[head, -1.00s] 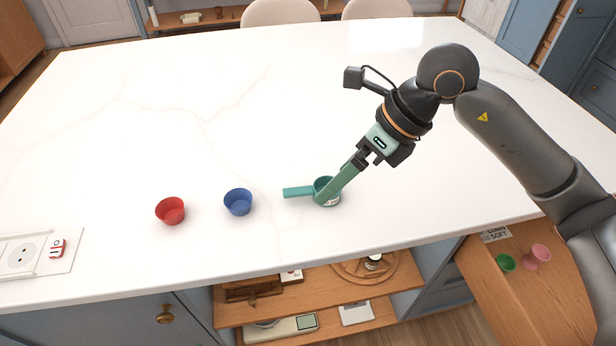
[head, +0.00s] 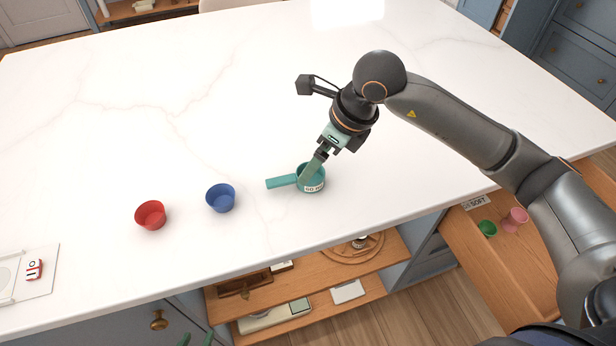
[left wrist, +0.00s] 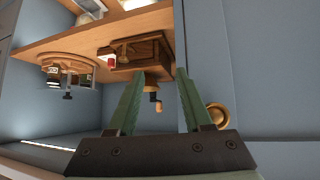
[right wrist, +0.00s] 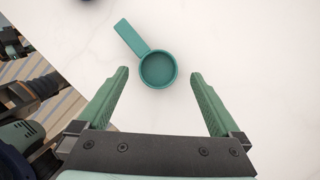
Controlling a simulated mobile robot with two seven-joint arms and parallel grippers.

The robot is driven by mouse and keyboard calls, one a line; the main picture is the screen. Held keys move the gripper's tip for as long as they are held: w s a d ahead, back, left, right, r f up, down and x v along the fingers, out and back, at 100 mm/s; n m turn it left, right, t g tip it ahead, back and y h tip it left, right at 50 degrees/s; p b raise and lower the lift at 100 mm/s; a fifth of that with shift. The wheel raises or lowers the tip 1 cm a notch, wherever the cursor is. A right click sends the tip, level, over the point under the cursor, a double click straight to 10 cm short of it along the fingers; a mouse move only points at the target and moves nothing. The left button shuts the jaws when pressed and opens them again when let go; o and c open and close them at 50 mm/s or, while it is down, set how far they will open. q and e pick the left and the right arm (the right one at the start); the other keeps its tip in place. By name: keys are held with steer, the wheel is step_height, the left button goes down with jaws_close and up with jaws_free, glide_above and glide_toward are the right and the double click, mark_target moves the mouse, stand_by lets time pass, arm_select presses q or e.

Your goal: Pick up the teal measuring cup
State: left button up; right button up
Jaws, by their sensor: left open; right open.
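The teal measuring cup (head: 314,186) stands upright on the white counter, its handle pointing left and a pale label on its side. In the right wrist view the cup (right wrist: 158,70) shows from above, with its handle pointing up and left. My right gripper (head: 311,170) reaches down at the cup from above. In the right wrist view its open fingers (right wrist: 159,75) are on either side of the cup, with gaps. My left gripper (left wrist: 155,85) is open and empty, facing the cabinet shelves. Only its green fingertips (head: 196,340) show at the bottom of the head view.
A blue cup (head: 220,198) and a red cup (head: 150,215) stand left of the teal cup. A socket panel (head: 30,272) is at far left. Open shelves (head: 320,312) and a brass knob (left wrist: 218,114) are below the counter. The counter behind is clear.

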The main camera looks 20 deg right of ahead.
mark_target(316, 183)
steer(key=x, duration=0.4)
steer(key=shift+s, duration=0.2)
steer(key=c, duration=1.3)
steer(key=shift+c, duration=0.2)
steer(key=shift+r, duration=0.1)
